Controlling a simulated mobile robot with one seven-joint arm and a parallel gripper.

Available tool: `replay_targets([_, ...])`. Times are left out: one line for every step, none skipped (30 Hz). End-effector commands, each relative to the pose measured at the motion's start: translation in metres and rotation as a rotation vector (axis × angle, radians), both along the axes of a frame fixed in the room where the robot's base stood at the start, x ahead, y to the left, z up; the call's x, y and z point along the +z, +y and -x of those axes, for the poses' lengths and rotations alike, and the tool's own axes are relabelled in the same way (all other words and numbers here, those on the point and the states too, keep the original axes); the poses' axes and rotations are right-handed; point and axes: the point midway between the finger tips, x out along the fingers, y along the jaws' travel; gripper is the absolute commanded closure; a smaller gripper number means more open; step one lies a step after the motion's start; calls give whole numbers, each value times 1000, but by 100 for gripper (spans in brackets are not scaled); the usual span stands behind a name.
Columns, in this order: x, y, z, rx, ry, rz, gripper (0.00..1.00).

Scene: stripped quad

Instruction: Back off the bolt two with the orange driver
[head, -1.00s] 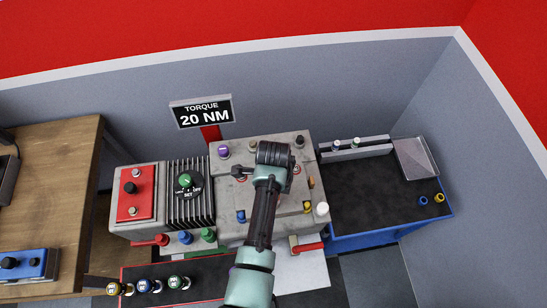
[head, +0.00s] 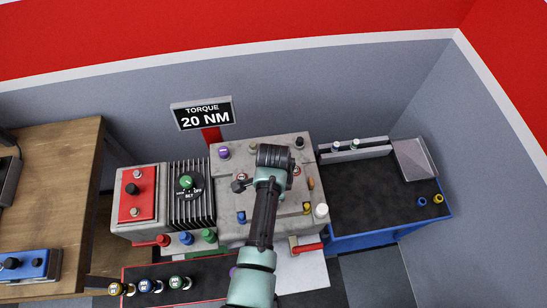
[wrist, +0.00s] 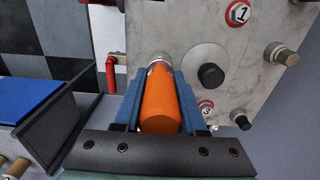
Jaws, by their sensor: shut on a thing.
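The orange driver (wrist: 160,105) is held between the blue fingers of my gripper (wrist: 153,82) in the wrist view. Its silver collar (wrist: 158,60) points at the grey plate (wrist: 190,30), and its tip is hidden. I cannot tell whether the tip touches a bolt. A red-ringed label (wrist: 238,13) beside a bolt (wrist: 284,56) is hard to read; another label (wrist: 206,108) looks like a 3. Which bolt is number two is not clear. In the head view my dark wrist (head: 273,157) is over the grey block (head: 225,205) and hides the driver.
A black round knob (wrist: 210,75) stands out of the plate right of the driver. A ribbed unit (head: 190,195) and a red panel (head: 136,199) are left of the block. A blue-edged bench (head: 380,195) with dark top is right. A torque sign (head: 203,114) stands behind.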

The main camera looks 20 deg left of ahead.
Motion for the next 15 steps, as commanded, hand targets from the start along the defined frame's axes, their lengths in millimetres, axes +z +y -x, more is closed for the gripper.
replay_targets([0,0,0,-1,-1,-1,100])
replay_targets([0,0,0,0,-1,-1,100])
replay_targets([1,0,0,5,-1,-1,100])
replay_targets([1,0,-1,17,-1,-1,100])
replay_targets([1,0,0,38,-1,-1,100])
replay_targets([1,0,0,72,-1,-1,100])
replay_targets([1,0,0,100,-1,-1,100])
replay_targets([1,0,0,126,-1,-1,100])
replay_targets([1,0,-1,156,-1,-1,100])
replay_targets([1,0,-1,175,-2,-1,100])
replay_targets([1,0,-1,188,-2,-1,100])
replay_targets([1,0,-1,198,-2,-1,100])
replay_targets([1,0,-1,201,-2,0,100])
replay_targets([0,0,-1,201,-2,0,100])
replay_targets([0,0,-1,200,-2,0,100])
